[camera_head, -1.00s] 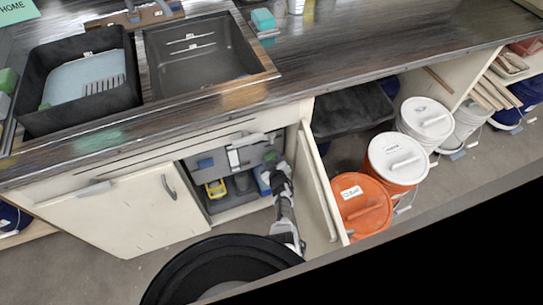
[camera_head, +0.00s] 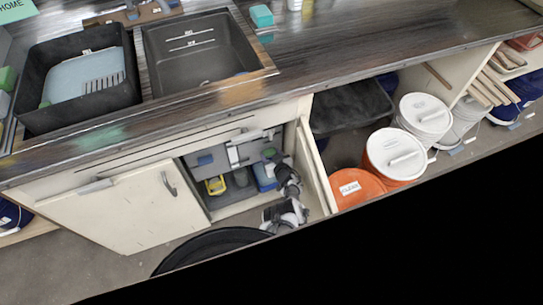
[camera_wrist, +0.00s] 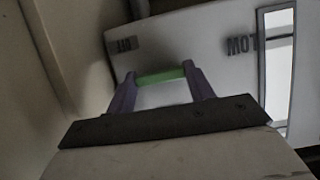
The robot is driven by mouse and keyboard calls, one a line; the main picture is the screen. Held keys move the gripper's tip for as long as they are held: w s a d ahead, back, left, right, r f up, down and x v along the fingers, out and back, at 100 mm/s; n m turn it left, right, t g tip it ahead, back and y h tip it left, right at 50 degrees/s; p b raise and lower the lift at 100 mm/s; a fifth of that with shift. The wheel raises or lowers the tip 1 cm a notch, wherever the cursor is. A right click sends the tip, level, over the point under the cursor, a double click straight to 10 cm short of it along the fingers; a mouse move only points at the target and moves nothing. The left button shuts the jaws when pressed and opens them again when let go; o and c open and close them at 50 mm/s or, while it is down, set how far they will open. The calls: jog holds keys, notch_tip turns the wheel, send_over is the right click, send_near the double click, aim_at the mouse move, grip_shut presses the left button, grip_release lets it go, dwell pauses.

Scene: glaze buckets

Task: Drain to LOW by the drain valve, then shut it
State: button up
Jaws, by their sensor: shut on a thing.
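In the wrist view my gripper (camera_wrist: 162,88) has two purple fingers, one at each end of a green bar (camera_wrist: 162,75), which looks like the drain valve's handle. It is shut on this bar. Behind it is a pale panel (camera_wrist: 200,40) with an upside-down LOW mark (camera_wrist: 242,44) beside a tall, light sight window (camera_wrist: 278,70). I cannot make out a liquid level in the window. In the head view my arm reaches into the open cabinet under the sink, to a grey tank (camera_head: 215,160). The fingers are too small to make out there.
The open cabinet door (camera_head: 316,170) stands close to the right of my arm. A yellow item (camera_head: 215,186) and a blue item (camera_head: 264,176) are in the cabinet. Orange bucket (camera_head: 357,187) and white-lidded buckets (camera_head: 395,153) stand to the right. The sink basin (camera_head: 200,55) is above.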

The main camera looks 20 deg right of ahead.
jog(key=o, duration=1)
jog(key=shift+d, duration=0.1)
jog(key=shift+p+v, duration=0.65)
jog(key=shift+v, duration=3.05)
